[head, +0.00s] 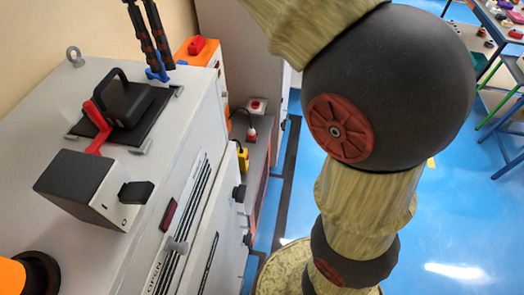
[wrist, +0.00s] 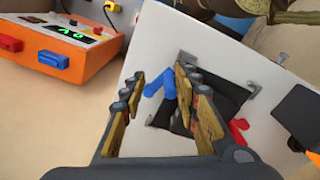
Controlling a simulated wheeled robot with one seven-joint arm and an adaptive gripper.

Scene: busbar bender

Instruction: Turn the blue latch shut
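The blue latch (head: 158,73) is at the far side of the black lid (head: 120,100) on top of the grey machine. In the wrist view, the blue latch (wrist: 161,84) has a bent shape and shows in the gap between my fingers. My gripper (head: 160,65) points down at the latch in the head view. In the wrist view, my gripper (wrist: 160,75) is open, with one finger on each side of the latch. I cannot tell whether either finger touches it. A red latch (head: 95,125) is at the lid's near side.
A dark-faced box (head: 84,182) is at the machine's near end. An orange control box (wrist: 72,42) with red and blue buttons stands beyond the machine. A metal eye ring (head: 74,56) rises from the machine's far left corner. Blue floor (head: 450,210) lies open at right.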

